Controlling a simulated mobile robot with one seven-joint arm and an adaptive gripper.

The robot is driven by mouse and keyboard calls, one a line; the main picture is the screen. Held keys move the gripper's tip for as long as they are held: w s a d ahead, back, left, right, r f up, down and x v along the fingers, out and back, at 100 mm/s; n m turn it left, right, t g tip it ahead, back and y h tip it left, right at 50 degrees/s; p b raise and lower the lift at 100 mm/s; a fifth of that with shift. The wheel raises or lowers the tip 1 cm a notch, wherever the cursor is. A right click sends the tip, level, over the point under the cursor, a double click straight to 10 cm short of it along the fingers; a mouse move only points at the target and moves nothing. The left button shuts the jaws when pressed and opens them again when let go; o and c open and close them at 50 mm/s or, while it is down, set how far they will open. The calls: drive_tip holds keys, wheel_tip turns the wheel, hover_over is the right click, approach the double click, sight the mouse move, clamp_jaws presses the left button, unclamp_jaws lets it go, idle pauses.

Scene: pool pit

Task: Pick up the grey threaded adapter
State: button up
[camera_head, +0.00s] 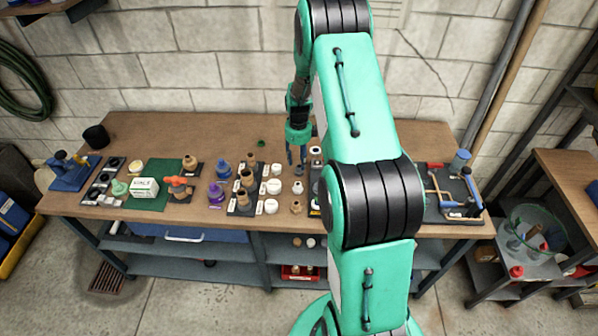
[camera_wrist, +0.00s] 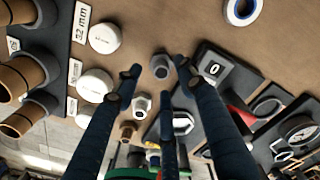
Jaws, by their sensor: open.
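The grey threaded adapter (camera_wrist: 162,66) is a small dark-grey hollow fitting standing on the wooden bench in the wrist view. My gripper (camera_wrist: 160,76) is open, with dark fingers reaching toward it; the adapter shows between the two outer fingertips. I cannot tell whether any finger touches it. In the head view my gripper (camera_head: 297,163) points down over the bench, and the adapter is hard to make out at its fingertips. A whitish hex fitting (camera_wrist: 140,103) and a tan fitting (camera_wrist: 128,130) stand close by in a row.
White round caps (camera_wrist: 104,37) and brown pipe fittings (camera_wrist: 18,75) on a dark board stand to the left. A dark tray with a "0" label (camera_wrist: 213,70) lies close on the right. A white ring (camera_wrist: 242,11) lies beyond.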

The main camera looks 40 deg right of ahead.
sight(299, 166)
drive_tip(key=shift+f, duration=0.1)
drive_tip(key=shift+s+d+f, duration=0.1)
drive_tip(key=shift+s+f, duration=0.05)
drive_tip(key=shift+f, duration=2.35)
drive_tip(key=c, duration=0.9)
